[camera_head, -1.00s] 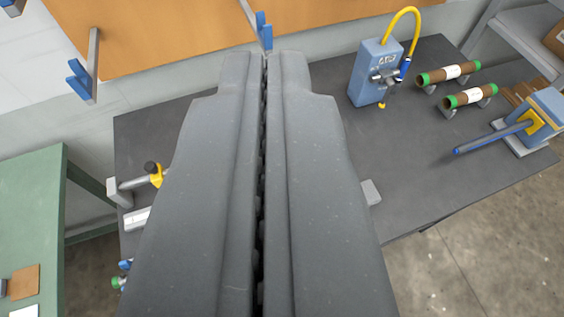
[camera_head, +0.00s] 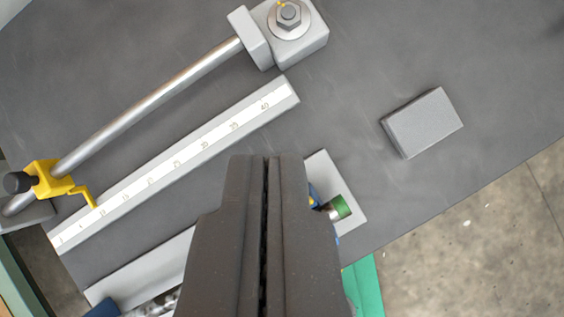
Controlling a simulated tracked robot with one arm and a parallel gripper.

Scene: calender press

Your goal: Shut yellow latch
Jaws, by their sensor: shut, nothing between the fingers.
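A yellow piece (camera_head: 55,180) with a black knob (camera_head: 17,182) sits around a metal rod at the left. A thin yellow pointer hangs from it over a white ruler strip. I cannot tell whether it is the latch, nor whether it is open or shut. A small yellow spot (camera_head: 313,201) shows beside my fingers, on a part mostly hidden by them. My gripper (camera_head: 265,157) is shut and empty, in the lower middle of the view. Its fingertips appear below the ruler, apart from the yellow piece.
The metal rod (camera_head: 150,103) runs up to a grey block with a bolt (camera_head: 289,15). The ruler bar (camera_head: 180,160) lies alongside it. A green-ended part (camera_head: 341,207) sits on a pale plate right of my fingers. A grey block (camera_head: 423,123) lies on the dark tabletop (camera_head: 360,60), with clear room around it.

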